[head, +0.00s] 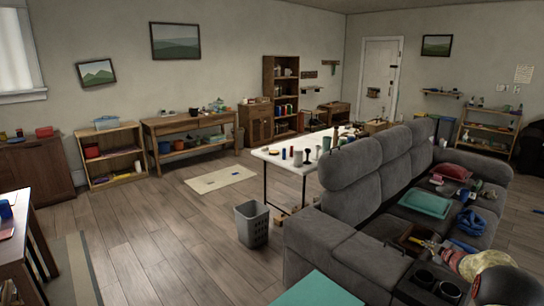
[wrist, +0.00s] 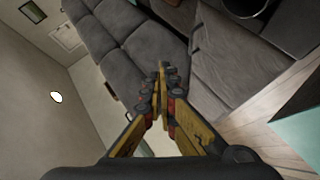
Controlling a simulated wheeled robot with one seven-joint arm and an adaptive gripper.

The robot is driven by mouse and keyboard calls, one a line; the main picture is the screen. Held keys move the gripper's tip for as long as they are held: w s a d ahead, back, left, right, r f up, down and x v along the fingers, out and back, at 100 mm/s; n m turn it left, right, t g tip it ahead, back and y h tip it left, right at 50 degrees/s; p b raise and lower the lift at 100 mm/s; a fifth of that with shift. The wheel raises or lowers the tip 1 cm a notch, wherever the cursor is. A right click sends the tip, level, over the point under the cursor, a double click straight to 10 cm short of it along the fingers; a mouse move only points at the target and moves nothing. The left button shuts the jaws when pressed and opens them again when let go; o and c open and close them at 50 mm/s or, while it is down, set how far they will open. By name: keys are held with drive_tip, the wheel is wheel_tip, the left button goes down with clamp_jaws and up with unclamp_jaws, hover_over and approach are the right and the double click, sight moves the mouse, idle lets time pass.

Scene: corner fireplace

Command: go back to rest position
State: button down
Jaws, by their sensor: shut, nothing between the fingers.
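My gripper (wrist: 161,72) shows in the wrist view. Its yellow and black fingers reach up from the bottom edge and their tips meet, with nothing held between them. Behind the fingers in that view is the grey sofa (wrist: 105,45), seen tilted. In the head view the grey sofa (head: 350,185) fills the right side. I cannot make out my gripper for certain in the head view, where yellow and dark shapes crowd the sofa's near end.
The sofa seats hold a teal tray (head: 425,202), a red item and blue cloth. A white table (head: 283,163) with cups stands behind the sofa. A grey basket (head: 252,226) stands on the floor. A teal surface (head: 315,290) is at the bottom. Open wooden floor lies left of centre.

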drive_tip(key=s+a+r+m+g+h+p, duration=0.1)
drive_tip(key=s+a+r+m, duration=0.1)
drive_tip(key=a+r, duration=0.6)
drive_tip(key=s+a+r+m+h+p, duration=0.1)
drive_tip(key=a+r+m+h, duration=0.15)
drive_tip(key=r, duration=0.95)
drive_tip(key=s+a+r+m+g+p, duration=0.1)
drive_tip(key=s+a+r+m, duration=0.1)
drive_tip(key=s+a+r, duration=0.85)
drive_tip(key=s+a+m+g+y+p, duration=0.2)
drive_tip(key=s+a+m+g, duration=0.1)
drive_tip(key=s+a, duration=1.5)
drive_tip(key=s+a+f+y, duration=0.1)
drive_tip(key=s+a+f, duration=0.1)
drive_tip(key=s+a, duration=0.2)
drive_tip(key=s+a+f+g+y, duration=0.1)
drive_tip(key=s+a, duration=0.3)
drive_tip(key=s, duration=0.6)
drive_tip(key=s+a+f+g+y+p, duration=0.1)
drive_tip(key=s+a+f, duration=0.2)
drive_tip(key=s, duration=0.4)
drive_tip(key=shift+s+a+f+m+y, duration=0.2)
drive_tip(key=shift+s+a+m+y, duration=0.2)
drive_tip(key=shift+a, duration=0.1)
